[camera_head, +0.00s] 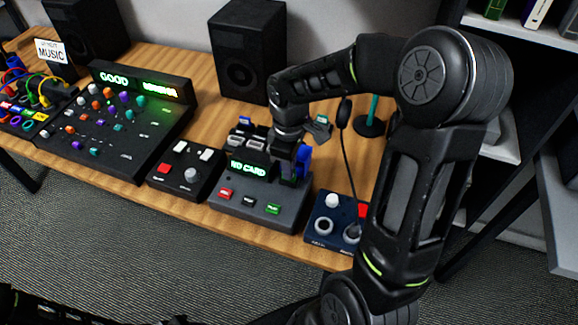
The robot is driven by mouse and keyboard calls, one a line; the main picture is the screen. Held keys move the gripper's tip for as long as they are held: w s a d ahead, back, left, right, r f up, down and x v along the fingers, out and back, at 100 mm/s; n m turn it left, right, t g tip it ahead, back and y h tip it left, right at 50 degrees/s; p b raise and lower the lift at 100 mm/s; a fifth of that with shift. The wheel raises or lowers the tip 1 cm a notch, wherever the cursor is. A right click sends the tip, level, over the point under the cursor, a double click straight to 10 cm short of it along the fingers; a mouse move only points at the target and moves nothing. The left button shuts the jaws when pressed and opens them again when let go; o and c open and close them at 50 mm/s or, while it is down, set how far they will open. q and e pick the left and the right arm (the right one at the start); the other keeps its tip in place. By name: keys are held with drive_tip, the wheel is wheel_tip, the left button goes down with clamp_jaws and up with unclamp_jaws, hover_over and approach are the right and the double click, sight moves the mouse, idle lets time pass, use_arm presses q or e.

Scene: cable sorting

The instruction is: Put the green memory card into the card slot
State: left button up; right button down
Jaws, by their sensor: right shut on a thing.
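The card device (240,205) is a dark grey box with a sloped front, and its lit green display (248,169) reads "NO CARD". My right gripper (288,176) points down at the device's right rear part, just right of the display. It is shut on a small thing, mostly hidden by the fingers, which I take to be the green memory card. The card slot is hidden behind or under the gripper, so I cannot tell whether the card touches it. A blue piece (304,157) shows beside the fingers. My left gripper is not in view.
Left of the device stand a small black control box (186,172) and a large mixer (117,130). A blue box with knobs (333,221) stands to the right. A speaker (247,55) stands behind. A thin dark cable hangs right of the gripper.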

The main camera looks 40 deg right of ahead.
drive_tip(key=shift+f+b, duration=0.35)
drive_tip(key=shift+f, duration=0.1)
idle(0.4)
drive_tip(key=c, duration=1.5)
unclamp_jaws()
drive_tip(key=shift+c, duration=0.3)
drive_tip(key=shift+o, duration=1.4)
drive_tip(key=shift+r, duration=0.1)
drive_tip(key=shift+w+d+r, duration=0.1)
drive_tip(key=shift+c, duration=0.3)
